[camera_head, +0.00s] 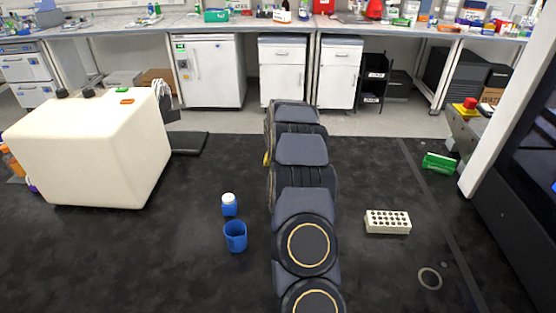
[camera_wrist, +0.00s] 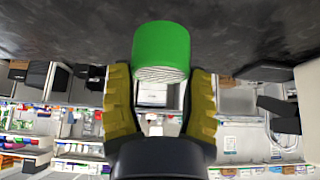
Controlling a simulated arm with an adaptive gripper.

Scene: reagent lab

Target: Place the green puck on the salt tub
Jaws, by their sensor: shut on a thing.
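The green puck (camera_wrist: 161,48), a short bright green cylinder with a pale ridged end, sits between the yellow fingers of my gripper (camera_wrist: 160,85) in the wrist view. The fingers are shut on it. In the head view my arm hides the puck and most of the gripper; only a bit of yellow shows at the arm's left edge. A small blue tub with a white lid (camera_head: 229,204) stands upright on the dark bench, left of my arm; it may be the salt tub, but no label is readable.
An open blue cup (camera_head: 235,236) stands just in front of the white-lidded tub. A large cream machine (camera_head: 90,155) is at the left. A white rack with holes (camera_head: 388,222), a ring (camera_head: 430,278) and a green box (camera_head: 439,163) lie to the right. Bench between is clear.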

